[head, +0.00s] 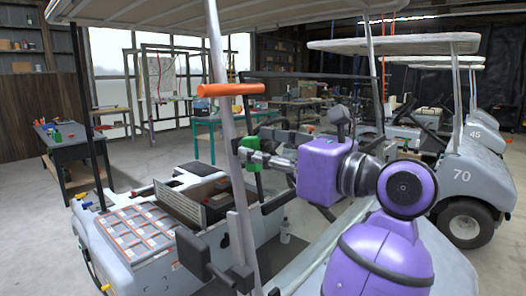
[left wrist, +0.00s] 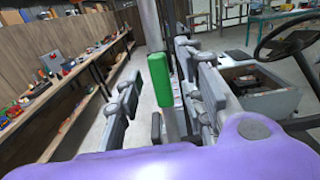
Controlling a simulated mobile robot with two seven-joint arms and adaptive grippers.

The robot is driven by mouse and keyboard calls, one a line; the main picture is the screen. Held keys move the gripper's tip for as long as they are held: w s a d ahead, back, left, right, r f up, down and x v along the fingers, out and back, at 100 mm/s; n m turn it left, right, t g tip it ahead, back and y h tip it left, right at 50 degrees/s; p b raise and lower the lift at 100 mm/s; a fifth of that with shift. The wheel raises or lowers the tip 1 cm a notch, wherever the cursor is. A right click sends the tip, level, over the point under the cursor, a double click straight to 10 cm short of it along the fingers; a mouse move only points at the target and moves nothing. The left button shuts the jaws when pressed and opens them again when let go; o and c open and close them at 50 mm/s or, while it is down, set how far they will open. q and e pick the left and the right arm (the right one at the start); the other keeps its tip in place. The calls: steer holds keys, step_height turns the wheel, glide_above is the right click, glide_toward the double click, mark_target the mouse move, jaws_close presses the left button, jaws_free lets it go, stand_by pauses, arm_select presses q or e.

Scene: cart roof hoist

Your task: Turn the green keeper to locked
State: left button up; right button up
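The green keeper (head: 250,150) sits on the pale slanted post (head: 230,135) of the near cart, partly covered by my gripper's fingers. In the left wrist view the keeper (left wrist: 160,79) stands upright against the post. My left gripper (head: 256,145) is at the keeper's height. Its fingers are spread apart, one on each side of the keeper; in the left wrist view (left wrist: 160,98) gaps show on both sides. I cannot tell how deep the keeper lies between the fingers. An orange bar (head: 231,90) lies across the post above the keeper. My right gripper is not seen.
The near cart's roof (head: 150,10) spans overhead. Its grey body holds a tray of compartments (head: 135,232). A dark workbench (head: 75,138) stands at left, a teal bench behind. More carts, one marked 70 (head: 478,175), stand at right. Open floor (head: 145,160) lies between.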

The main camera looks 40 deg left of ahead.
arm_select(q)
jaws_close()
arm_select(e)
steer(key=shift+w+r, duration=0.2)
arm_select(q)
steer(key=shift+f, duration=0.1)
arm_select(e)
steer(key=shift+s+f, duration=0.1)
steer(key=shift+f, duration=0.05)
